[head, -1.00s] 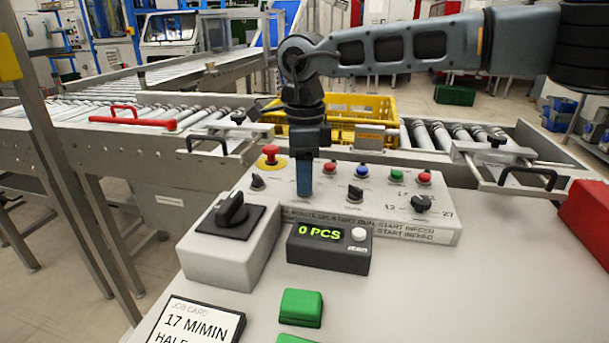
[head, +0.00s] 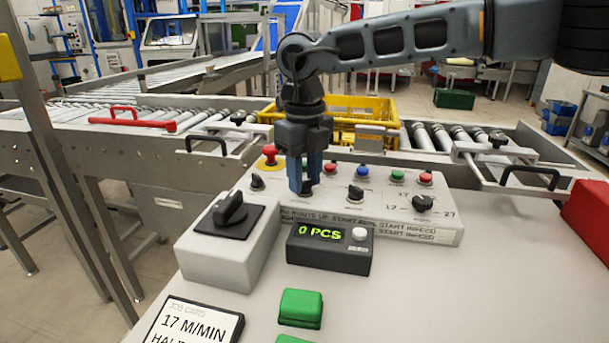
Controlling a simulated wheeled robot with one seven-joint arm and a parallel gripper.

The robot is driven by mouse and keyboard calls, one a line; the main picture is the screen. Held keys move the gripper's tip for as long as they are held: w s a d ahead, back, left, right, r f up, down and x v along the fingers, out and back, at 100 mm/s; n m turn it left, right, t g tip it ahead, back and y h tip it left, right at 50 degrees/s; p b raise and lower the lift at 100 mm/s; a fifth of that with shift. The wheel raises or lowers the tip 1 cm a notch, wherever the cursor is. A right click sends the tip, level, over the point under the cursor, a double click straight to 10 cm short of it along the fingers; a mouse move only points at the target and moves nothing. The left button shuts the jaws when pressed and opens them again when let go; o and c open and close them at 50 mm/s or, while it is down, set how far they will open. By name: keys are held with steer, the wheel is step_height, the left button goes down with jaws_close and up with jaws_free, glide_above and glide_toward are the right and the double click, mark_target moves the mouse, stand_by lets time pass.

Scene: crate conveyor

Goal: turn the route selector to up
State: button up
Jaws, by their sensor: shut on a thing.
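My gripper (head: 304,188) points straight down at the sloping grey control panel (head: 445,236) in the head view. Its blue fingers are shut on a small black selector knob (head: 306,186) in the panel's left half. The fingers hide most of this knob, so its pointer direction cannot be told. Its label is too small or covered to read, but its place in the row fits the route selector. Similar black knobs stand apart on either side, one at left (head: 257,181) and one at right (head: 355,192).
A red emergency button (head: 270,152) is close behind on the left, with coloured push buttons to the right. A large rotary switch (head: 231,208) and a counter box reading 0 PCS (head: 329,260) stand in front. A yellow crate (head: 385,107) sits on the conveyor behind.

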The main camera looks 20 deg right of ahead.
mark_target(305, 181)
steer(key=shift+m, duration=0.5)
stand_by(0.3)
steer(key=o, duration=1)
steer(key=shift+o, duration=0.2)
step_height(305, 181, up, 8)
steer(key=shift+f, duration=0.1)
